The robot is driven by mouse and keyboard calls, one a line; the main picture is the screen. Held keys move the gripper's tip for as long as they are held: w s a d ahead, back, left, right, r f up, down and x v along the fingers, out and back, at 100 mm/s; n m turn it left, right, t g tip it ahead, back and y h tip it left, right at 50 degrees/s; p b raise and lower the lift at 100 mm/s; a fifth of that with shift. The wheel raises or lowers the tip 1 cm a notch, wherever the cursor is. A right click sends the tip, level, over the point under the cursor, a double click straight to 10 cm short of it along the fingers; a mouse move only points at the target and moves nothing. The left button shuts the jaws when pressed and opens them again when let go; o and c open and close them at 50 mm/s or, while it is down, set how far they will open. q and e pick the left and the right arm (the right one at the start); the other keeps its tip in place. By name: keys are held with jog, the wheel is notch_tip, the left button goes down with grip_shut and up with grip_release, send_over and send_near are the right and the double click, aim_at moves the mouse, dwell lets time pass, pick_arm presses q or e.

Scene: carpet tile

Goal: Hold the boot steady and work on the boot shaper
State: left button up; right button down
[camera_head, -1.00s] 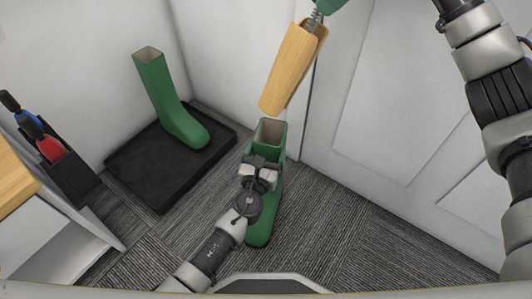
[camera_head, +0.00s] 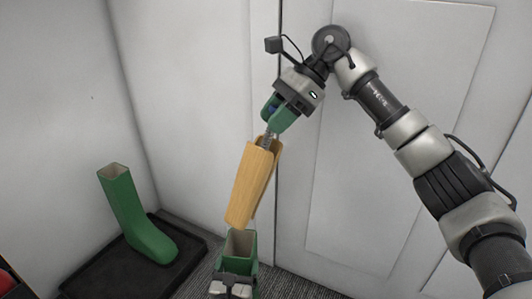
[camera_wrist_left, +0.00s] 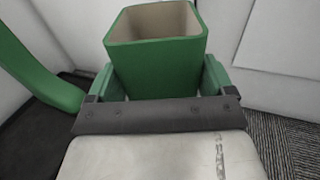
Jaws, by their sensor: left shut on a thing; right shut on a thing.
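A green boot (camera_head: 240,243) stands at the bottom middle of the head view, its open top facing up. My left gripper (camera_head: 233,286) is shut on its shaft. In the left wrist view the boot (camera_wrist_left: 156,65) fills the space between the fingers of my left gripper (camera_wrist_left: 158,90). The wooden boot shaper (camera_head: 252,183) hangs above the boot's opening, slightly tilted and apart from it. A metal spring rod joins it to a green handle. My right gripper (camera_head: 280,112) is shut on this handle. The boot's foot is hidden in the head view.
A second green boot (camera_head: 137,218) stands on a black tray (camera_head: 185,272) at the left. White walls and a white panelled door (camera_head: 400,50) close off the back and right. Grey carpet shows beside the held boot.

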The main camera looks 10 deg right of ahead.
jog(key=s+a+f+n+h, duration=0.4)
jog(key=a, duration=0.5)
jog(key=shift+a+g, duration=0.3)
jog(key=shift+g, duration=0.1)
jog(key=shift+f, duration=0.1)
jog(key=shift+w+d+f, duration=0.2)
jog(key=shift+w+f, duration=0.05)
jog(key=shift+w, duration=0.45)
jog(key=shift+w+d+f, duration=0.2)
jog(key=shift+w, duration=0.45)
jog(key=shift+f, duration=11.9)
jog(key=c, duration=0.6)
grip_release()
jog(key=shift+f, duration=0.1)
